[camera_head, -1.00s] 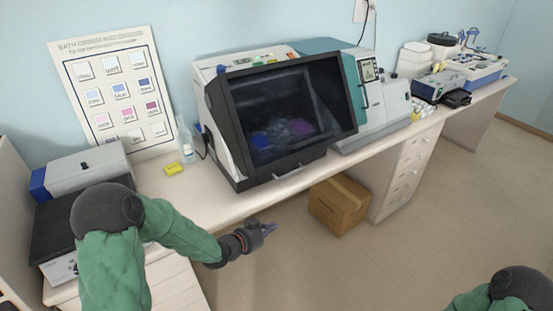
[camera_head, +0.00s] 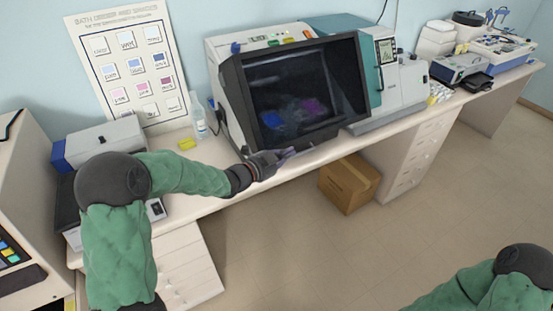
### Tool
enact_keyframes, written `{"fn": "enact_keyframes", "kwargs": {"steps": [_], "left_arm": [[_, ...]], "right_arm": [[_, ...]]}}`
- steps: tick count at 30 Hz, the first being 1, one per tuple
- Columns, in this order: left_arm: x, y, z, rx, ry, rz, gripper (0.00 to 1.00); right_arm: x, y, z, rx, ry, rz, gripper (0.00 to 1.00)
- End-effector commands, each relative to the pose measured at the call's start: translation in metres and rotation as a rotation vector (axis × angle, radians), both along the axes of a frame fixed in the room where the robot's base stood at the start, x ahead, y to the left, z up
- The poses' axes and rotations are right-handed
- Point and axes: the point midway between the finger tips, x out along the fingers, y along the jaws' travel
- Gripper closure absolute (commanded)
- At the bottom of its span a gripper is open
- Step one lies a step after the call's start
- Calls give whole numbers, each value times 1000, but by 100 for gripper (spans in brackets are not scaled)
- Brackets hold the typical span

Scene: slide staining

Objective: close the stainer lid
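The stainer (camera_head: 228,110) is a white and black machine on the bench, in the middle of the head view. Its lid (camera_head: 305,88) is a large dark see-through panel in a black frame, facing me and leaning back. Blue and purple patches show through it. The lid looks down over the front, but I cannot tell whether it is fully shut. My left gripper (camera_head: 288,153) is at the lid's lower front edge, overlapping it in the picture. Contact is unclear, and its fingers are too small to judge. My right gripper is out of view; only part of that arm shows.
A teal and white machine (camera_head: 400,85) stands right of the stainer. A bottle (camera_head: 199,122) and a yellow block (camera_head: 187,143) are on its left, before a colour chart (camera_head: 125,65). A cardboard box (camera_head: 348,183) sits on the floor under the bench. The floor at right is clear.

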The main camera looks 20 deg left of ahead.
Motion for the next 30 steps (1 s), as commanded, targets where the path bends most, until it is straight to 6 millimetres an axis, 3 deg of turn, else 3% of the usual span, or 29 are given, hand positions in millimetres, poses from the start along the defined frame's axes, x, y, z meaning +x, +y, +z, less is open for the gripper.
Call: {"fn": "enact_keyframes", "kwargs": {"steps": [4, 9, 30], "left_arm": [[24, -12, -5, -1, 1, -3, 100], [35, 8, -16, 1, 1, 2, 100], [42, 18, -25, 2, -1, 1, 100]], "right_arm": [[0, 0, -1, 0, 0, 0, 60], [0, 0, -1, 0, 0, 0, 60], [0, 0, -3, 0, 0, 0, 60]]}}
